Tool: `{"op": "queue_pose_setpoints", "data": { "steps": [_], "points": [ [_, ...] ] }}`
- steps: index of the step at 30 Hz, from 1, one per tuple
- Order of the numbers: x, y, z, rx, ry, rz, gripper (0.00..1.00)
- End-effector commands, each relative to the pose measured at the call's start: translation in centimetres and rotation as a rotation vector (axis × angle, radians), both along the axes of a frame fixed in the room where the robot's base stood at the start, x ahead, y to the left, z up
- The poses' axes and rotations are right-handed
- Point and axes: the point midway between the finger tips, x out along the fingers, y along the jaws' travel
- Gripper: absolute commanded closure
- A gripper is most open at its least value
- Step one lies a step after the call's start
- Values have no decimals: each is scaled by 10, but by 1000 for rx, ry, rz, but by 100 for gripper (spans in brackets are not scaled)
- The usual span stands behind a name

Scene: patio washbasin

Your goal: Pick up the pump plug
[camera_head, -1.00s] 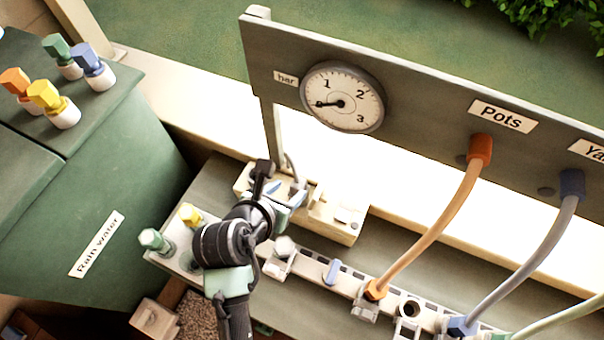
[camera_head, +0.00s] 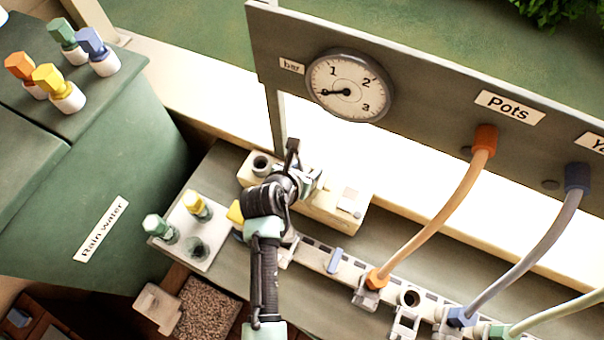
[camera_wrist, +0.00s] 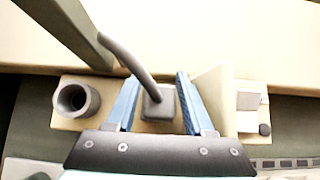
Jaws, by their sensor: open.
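The pump plug (camera_wrist: 159,103) is a dark grey square plug with a thick grey cable rising from it toward the upper left. It sits on the beige block (camera_wrist: 70,122) in the wrist view. My gripper (camera_wrist: 157,79) is open, with one blue finger on each side of the plug and a gap visible at both sides. In the head view my gripper (camera_head: 308,181) is over the middle of the beige block (camera_head: 322,212), and it hides the plug there.
A round grey socket (camera_wrist: 76,98) is empty at the block's left end. A switch box (camera_wrist: 250,97) is on its right. A pale plate (camera_head: 210,250) with pegs lies left of my arm. A rail with an orange hose (camera_head: 440,215) runs to the right.

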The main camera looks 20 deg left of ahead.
Motion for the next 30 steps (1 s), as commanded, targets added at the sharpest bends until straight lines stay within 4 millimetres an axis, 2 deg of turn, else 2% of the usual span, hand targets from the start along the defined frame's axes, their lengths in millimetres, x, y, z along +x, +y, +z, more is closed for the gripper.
{"op": "queue_pose_setpoints", "data": {
  "steps": [8,15,17,26,30],
  "points": [
    [1,0,-1,1,0,-1,49],
    [1,0,-1,0,0,0,92],
    [1,0,-1,0,0,0,100],
    [1,0,0,0,-1,0,100],
    [2,0,12,1,-3,-1,100]
  ]
}}
